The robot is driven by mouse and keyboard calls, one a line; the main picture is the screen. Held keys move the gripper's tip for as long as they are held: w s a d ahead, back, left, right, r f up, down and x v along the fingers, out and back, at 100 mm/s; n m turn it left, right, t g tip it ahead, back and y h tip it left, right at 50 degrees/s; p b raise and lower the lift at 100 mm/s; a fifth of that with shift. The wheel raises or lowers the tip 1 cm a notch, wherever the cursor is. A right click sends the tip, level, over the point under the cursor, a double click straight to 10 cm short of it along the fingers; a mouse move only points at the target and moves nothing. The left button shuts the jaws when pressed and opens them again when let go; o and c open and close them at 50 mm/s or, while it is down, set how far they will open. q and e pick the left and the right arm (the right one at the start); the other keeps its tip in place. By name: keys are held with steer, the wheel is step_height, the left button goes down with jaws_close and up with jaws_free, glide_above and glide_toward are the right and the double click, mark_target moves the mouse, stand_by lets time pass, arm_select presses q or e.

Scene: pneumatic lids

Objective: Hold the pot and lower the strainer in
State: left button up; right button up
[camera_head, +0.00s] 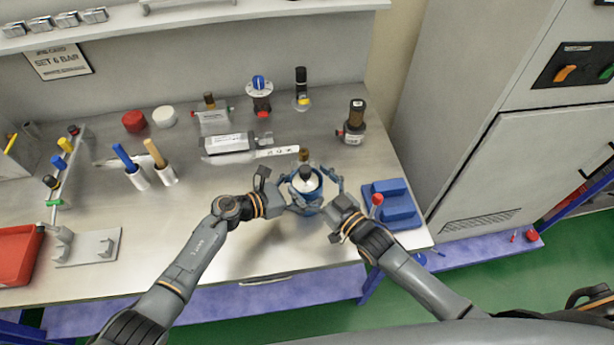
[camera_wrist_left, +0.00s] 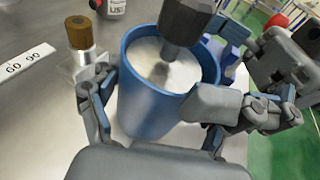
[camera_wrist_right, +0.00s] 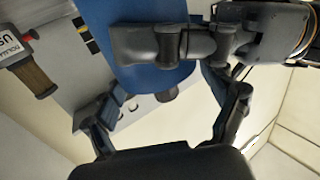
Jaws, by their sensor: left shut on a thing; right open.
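The blue pot (camera_head: 309,207) stands near the front of the steel bench, with my left gripper (camera_head: 290,193) shut around its wall. The left wrist view shows the pot (camera_wrist_left: 150,112) between the left fingers. A white round part sits inside, below the rim (camera_wrist_left: 160,62), under a dark handle (camera_wrist_left: 182,22); I take these for the strainer, and cannot tell how deep it sits. My right gripper (camera_head: 328,194) is open at the pot's right side.
A blue block tray (camera_head: 392,205) with a red-knobbed lever lies to the right. A small brown-topped part (camera_wrist_left: 80,35) stands close behind the pot.

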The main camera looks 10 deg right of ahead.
arm_select(q)
steer(key=shift+s+a+f, duration=0.1)
steer(key=shift+s+f, duration=0.1)
steer(key=shift+f, duration=0.2)
arm_select(e)
steer(key=v, duration=1)
steer(key=shift+s+d, duration=0.2)
steer(key=shift+s, duration=0.1)
arm_select(q)
steer(key=o, duration=0.8)
steer(key=shift+o, duration=1.3)
steer(key=shift+w, duration=0.1)
steer(key=shift+w+r, duration=0.1)
steer(key=shift+r, duration=0.1)
arm_select(e)
steer(key=shift+w, duration=0.1)
